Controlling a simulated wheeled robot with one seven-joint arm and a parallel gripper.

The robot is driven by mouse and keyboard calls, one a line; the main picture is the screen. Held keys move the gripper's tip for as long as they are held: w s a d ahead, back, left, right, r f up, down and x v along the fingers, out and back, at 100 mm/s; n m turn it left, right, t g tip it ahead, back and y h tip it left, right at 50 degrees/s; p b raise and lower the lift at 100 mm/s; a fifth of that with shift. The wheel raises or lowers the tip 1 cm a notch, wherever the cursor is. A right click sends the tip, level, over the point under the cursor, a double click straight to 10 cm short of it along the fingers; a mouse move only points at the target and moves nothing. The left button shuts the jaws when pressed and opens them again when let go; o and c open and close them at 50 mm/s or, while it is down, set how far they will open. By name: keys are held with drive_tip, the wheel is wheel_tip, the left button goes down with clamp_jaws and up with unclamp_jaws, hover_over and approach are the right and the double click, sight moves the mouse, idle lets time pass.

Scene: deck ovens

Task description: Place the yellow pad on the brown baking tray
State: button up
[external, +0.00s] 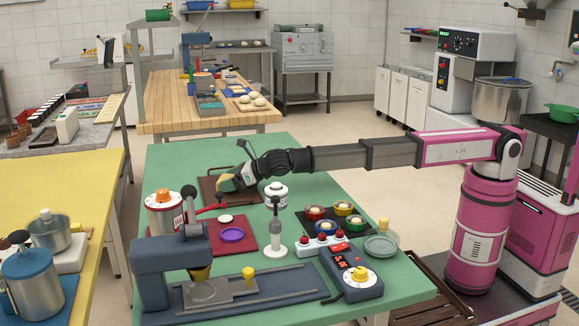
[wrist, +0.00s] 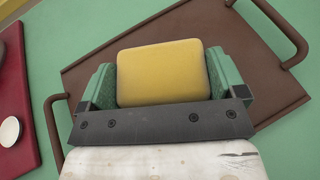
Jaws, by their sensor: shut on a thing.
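The yellow pad (wrist: 163,73) is between the green fingers of my gripper (wrist: 160,82) in the wrist view. My gripper is shut on it, with a finger against each side. In the external view my gripper (external: 232,184) is low over the brown baking tray (external: 209,187), with the yellow pad (external: 227,183) at its tip. The brown baking tray (wrist: 262,92) lies beneath the pad in the wrist view, with a handle at each end. I cannot tell whether the pad touches the tray.
A red mat (external: 247,245) with a purple disc (external: 232,234) lies in front of the tray. A red-topped canister (external: 164,213) stands front left. The green table is clear behind the tray.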

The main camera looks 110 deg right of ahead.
drive_tip(key=shift+f, duration=0.15)
drive_tip(key=o, duration=0.6)
drive_tip(key=v, duration=1.2)
drive_tip(key=shift+d+r, duration=0.1)
drive_tip(key=shift+r, duration=0.15)
drive_tip(key=shift+w, duration=0.1)
